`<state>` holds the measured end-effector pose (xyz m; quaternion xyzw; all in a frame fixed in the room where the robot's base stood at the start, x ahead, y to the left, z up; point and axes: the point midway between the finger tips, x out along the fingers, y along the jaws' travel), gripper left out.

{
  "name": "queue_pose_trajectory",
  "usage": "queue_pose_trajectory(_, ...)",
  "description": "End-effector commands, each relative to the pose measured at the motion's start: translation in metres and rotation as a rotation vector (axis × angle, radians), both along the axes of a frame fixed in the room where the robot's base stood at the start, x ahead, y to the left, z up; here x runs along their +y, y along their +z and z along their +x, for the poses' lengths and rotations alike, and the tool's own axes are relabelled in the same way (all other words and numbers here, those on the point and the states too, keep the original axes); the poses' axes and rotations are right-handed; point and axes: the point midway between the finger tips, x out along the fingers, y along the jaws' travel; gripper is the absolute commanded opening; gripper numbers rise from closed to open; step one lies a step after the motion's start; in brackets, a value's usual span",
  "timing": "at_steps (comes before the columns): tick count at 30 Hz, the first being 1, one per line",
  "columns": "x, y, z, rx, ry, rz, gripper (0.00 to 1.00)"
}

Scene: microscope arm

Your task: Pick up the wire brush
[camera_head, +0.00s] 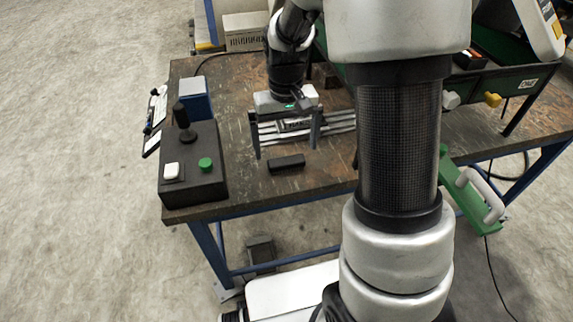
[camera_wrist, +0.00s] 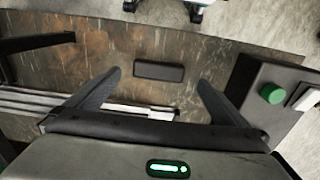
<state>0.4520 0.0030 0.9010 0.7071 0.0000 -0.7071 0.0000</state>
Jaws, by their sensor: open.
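A small black oblong block (camera_head: 287,163) lies flat on the worn brown table, near its front edge. It may be the wire brush, but I can see no bristles. It also shows in the wrist view (camera_wrist: 159,72), lying crosswise in the space between my fingers. My gripper (camera_head: 286,145) is open and empty, pointing down above the table just behind the block. In the wrist view, my two dark fingers (camera_wrist: 159,80) stand apart on the left and right of the block. I cannot tell the exact height of the fingertips.
Light metal bars (camera_head: 338,122) lie behind and under my gripper. A black control box (camera_head: 193,178) with a joystick and green button (camera_head: 206,164) stands left of the block, with a blue box (camera_head: 194,98) behind. A green rack (camera_head: 490,83) stands right. Table around the block is bare.

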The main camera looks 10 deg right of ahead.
Motion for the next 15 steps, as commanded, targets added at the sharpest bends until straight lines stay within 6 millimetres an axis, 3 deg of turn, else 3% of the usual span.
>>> queue_pose_trajectory(9, -0.002, -0.044, 0.002, 0.003, 0.000, 0.000, 1.00)
queue_pose_trajectory(15, -0.002, -0.050, 0.002, 0.000, 0.000, 0.000, 1.00)
